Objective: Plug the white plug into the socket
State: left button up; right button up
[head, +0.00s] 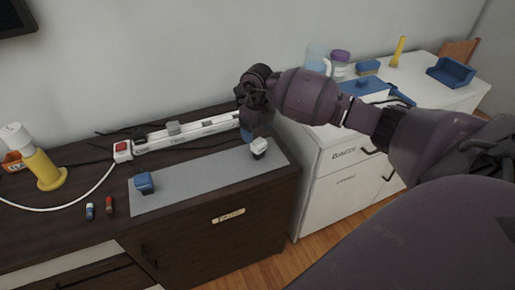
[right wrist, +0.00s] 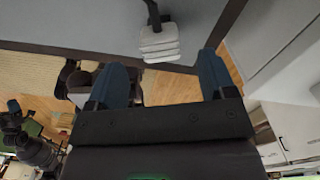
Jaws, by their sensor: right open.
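The white plug (head: 259,147) stands on the right end of the grey mat (head: 200,180). It also shows in the right wrist view (right wrist: 160,43), beyond and between the spread fingertips, with a dark part above it. The white power strip (head: 190,136), with its sockets along the top, lies behind the mat. A grey plug (head: 173,127) sits on the strip. My right gripper (head: 248,135) is just behind and left of the white plug in the head view, with blue fingers. In the right wrist view (right wrist: 163,65) it is open and empty. My left gripper is not in view.
A blue plug (head: 144,183) stands on the mat's left end. The strip's red switch (head: 122,150), two small batteries and a yellow-and-white bottle (head: 42,165) are at left. A white cabinet (head: 335,150) with cups and blue trays adjoins at right. The mat's middle is clear.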

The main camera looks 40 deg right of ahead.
aim_at(259, 142)
jog(key=shift+f, duration=0.45)
jog(key=f, duration=0.4)
jog(key=shift+s+f+b, duration=0.2)
jog(key=shift+f+b, duration=0.05)
jog(key=shift+b, duration=0.15)
jog(key=shift+r, duration=0.1)
